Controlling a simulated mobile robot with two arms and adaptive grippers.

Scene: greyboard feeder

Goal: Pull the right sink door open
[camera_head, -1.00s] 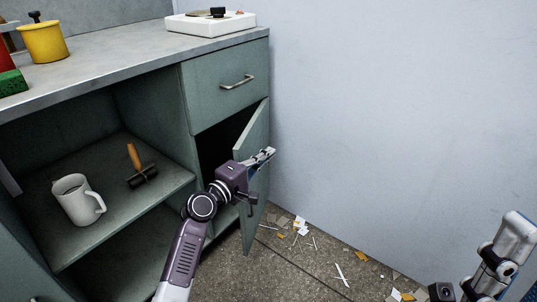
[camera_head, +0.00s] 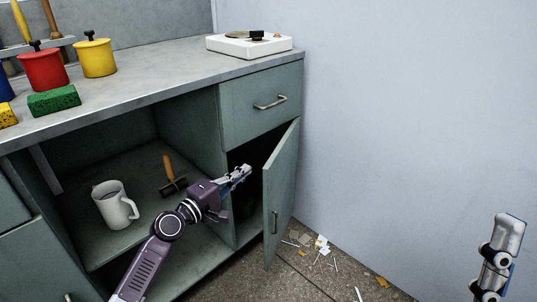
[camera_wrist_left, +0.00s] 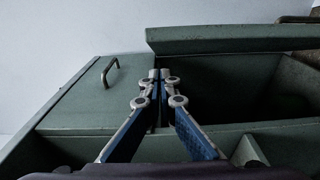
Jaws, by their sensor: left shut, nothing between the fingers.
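The right sink door (camera_head: 283,190) is the green door under the drawer at the cabinet's right end. It stands ajar, swung outward toward the right wall, with its handle (camera_head: 275,222) low near the free edge. My left gripper (camera_head: 246,170) is shut and empty in front of the dark door opening, left of the door's free edge and apart from it in the picture. In the left wrist view the shut fingertips (camera_wrist_left: 160,75) lie between the drawer front and the open compartment; the door (camera_wrist_left: 230,39) shows above.
The drawer (camera_head: 262,103) above the door is shut. Scraps (camera_head: 320,246) litter the floor by the right wall (camera_head: 400,130). Pots and sponges stand on the counter.

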